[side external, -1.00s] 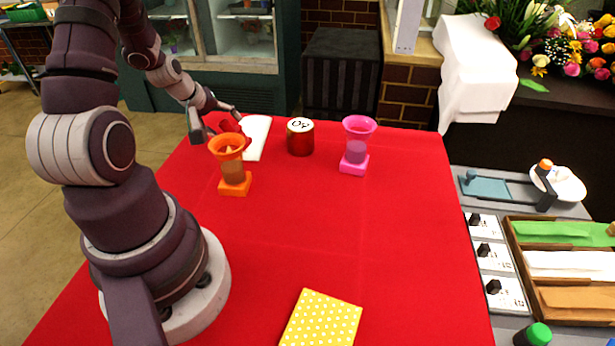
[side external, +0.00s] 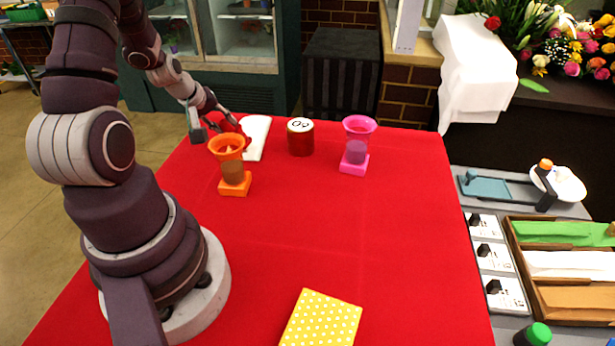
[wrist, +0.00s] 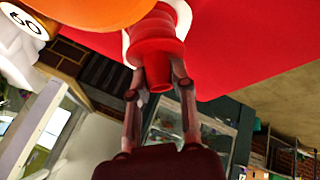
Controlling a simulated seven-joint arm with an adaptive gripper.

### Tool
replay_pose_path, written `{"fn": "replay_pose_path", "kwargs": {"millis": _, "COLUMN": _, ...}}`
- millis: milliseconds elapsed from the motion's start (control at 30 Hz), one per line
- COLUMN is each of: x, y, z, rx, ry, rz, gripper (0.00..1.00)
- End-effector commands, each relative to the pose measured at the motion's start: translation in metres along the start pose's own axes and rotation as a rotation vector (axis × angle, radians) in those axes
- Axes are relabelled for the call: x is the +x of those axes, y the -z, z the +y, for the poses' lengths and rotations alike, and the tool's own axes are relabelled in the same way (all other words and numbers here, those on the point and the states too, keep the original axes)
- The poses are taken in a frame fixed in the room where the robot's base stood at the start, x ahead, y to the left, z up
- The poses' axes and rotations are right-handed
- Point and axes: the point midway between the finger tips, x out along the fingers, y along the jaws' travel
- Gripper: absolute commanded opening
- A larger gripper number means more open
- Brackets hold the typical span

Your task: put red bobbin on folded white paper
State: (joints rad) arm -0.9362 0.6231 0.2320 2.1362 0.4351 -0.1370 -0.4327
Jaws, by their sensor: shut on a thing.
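The red bobbin (wrist: 155,46) is between the two fingers of my gripper (wrist: 160,78) in the wrist view. My gripper is shut on its narrow end. In the side view my gripper (side external: 222,127) is low at the far left of the table, behind the orange hourglass-like holder, and the bobbin is mostly hidden there. The folded white paper (side external: 257,134) lies flat just right of my gripper. Its white edge (wrist: 184,14) shows beside the bobbin in the wrist view. I cannot tell whether the bobbin touches the paper.
The orange holder (side external: 235,187) stands close in front of my gripper. A red tin with a white marked lid (side external: 300,140) stands right of the paper, and a pink holder (side external: 354,166) further right. A yellow dotted cloth (side external: 322,322) lies near the front. The middle table is clear.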

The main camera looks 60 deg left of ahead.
Motion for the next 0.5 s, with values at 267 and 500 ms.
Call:
{"fn": "replay_pose_path", "kwargs": {"millis": 267, "x": -0.032, "y": 0.015, "z": 0.018, "rx": 0.003, "ry": -0.005, "rz": 0.006, "gripper": 0.00}}
{"fn": "replay_pose_path", "kwargs": {"millis": 500, "x": -0.073, "y": 0.031, "z": 0.040, "rx": 0.004, "ry": -0.001, "rz": 0.006, "gripper": 0.00}}
